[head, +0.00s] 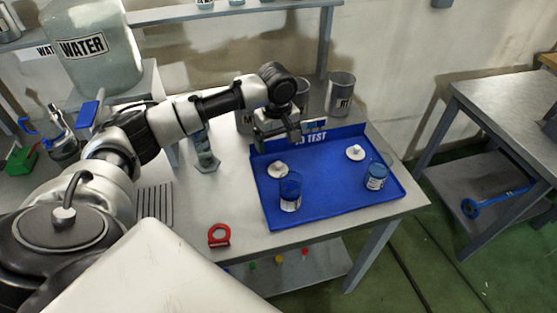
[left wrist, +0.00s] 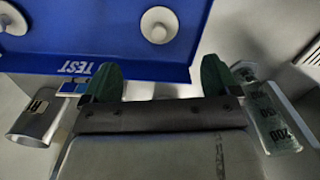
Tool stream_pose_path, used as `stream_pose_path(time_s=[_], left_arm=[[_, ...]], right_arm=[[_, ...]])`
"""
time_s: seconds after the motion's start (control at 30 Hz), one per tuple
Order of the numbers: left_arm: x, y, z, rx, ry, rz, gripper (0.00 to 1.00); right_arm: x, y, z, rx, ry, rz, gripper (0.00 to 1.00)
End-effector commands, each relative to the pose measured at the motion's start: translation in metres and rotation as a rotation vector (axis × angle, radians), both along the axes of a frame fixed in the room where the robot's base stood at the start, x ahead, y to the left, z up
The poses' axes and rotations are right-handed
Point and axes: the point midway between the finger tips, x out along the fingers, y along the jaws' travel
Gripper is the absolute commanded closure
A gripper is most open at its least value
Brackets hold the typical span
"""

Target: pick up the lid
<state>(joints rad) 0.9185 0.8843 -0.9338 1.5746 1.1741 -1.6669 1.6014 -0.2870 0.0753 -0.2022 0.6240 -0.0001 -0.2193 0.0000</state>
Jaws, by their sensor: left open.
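A white round lid (head: 277,170) with a knob lies on the blue tray (head: 335,195), at the tray's left side behind a blue jar. A second white lid (head: 355,152) lies at the tray's back right. In the left wrist view, one lid (left wrist: 158,24) shows at the top middle and the other (left wrist: 12,18) is cut off at the top left. My left gripper (head: 279,133) is above the tray's back edge, open and empty. Its two dark green fingers (left wrist: 158,78) point toward the nearer lid, apart from it. My right gripper is not in view.
Two blue glass jars (head: 290,192) (head: 377,175) stand on the tray. A graduated cylinder (head: 206,152) stands left of the tray, a metal can (head: 340,93) behind it. A red ring-shaped object (head: 219,235) lies near the table's front edge. The tray's middle is clear.

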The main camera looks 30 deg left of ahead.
Motion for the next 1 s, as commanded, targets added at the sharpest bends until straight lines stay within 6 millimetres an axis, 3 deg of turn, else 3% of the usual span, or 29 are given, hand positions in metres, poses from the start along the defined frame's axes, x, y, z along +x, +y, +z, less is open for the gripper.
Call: stream_pose_path(time_s=[0.23, 0.47, 0.7, 1.0], left_arm=[[-0.001, 0.000, -0.039, 0.000, 0.004, 0.000, 0.10], [0.000, 0.000, -0.057, 0.001, 0.003, 0.000, 0.10], [0.002, 0.001, -0.092, 0.001, 0.003, 0.000, 0.10], [0.002, 0.001, -0.100, 0.000, 0.001, 0.000, 0.10]], right_arm=[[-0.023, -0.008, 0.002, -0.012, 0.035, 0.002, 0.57], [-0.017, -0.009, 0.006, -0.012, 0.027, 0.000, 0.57], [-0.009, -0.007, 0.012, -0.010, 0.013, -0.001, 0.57], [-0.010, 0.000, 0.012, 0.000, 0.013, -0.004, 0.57]])
